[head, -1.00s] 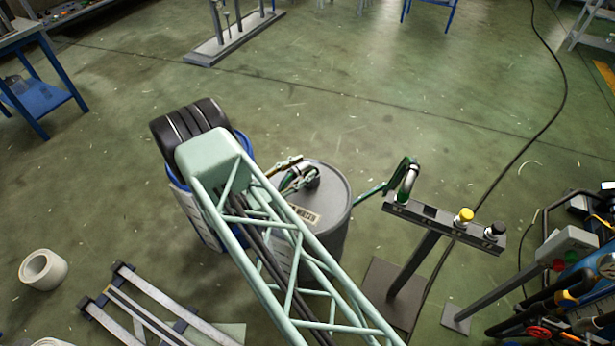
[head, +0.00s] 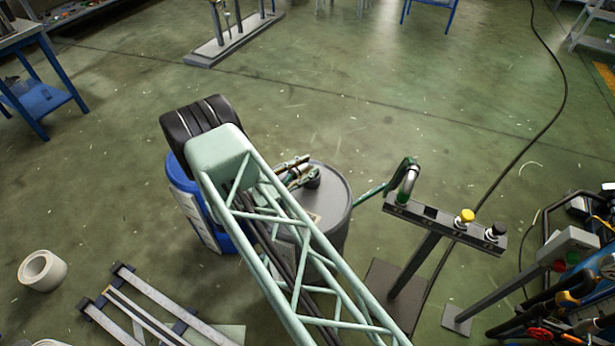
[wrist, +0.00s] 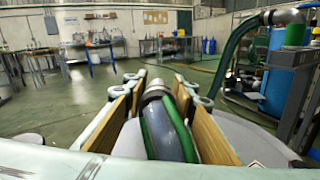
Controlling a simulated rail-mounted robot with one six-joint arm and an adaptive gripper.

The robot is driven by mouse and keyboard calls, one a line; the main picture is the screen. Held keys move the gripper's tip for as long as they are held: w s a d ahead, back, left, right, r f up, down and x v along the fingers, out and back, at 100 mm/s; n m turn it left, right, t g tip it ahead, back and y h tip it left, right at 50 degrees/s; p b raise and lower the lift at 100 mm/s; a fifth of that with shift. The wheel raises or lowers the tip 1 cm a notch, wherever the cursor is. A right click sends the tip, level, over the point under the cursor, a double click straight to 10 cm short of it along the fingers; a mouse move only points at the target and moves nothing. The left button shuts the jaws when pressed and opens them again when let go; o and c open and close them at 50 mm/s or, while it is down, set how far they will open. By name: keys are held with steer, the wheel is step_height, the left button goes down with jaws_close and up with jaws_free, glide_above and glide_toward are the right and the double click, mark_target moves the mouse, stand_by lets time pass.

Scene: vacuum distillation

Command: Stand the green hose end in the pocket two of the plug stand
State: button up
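In the head view, a green hose (head: 372,195) rises behind the grey drum and bends into a metal elbow (head: 407,184) at the left end of the plug stand (head: 470,236). The elbow points down; its seating is unclear. A dark opening lies right of it, then a yellow plug (head: 464,216) and a black plug (head: 494,231). My gripper (head: 297,168) is over the drum, partly hidden by my arm. In the wrist view, its tan pads flank a grey cylindrical piece (wrist: 166,130) with green along it. I cannot tell whether they grip it.
The grey drum (head: 335,190) stands below my gripper, beside a blue container (head: 185,190). Hoses and equipment (head: 580,280) crowd the right edge. A metal frame (head: 150,310) lies at the lower left. The floor behind the drum is clear.

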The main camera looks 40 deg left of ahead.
jaws_close()
steer(key=shift+r, duration=0.2)
steer(key=shift+r+p, duration=0.95)
steer(key=shift+r, duration=3.9)
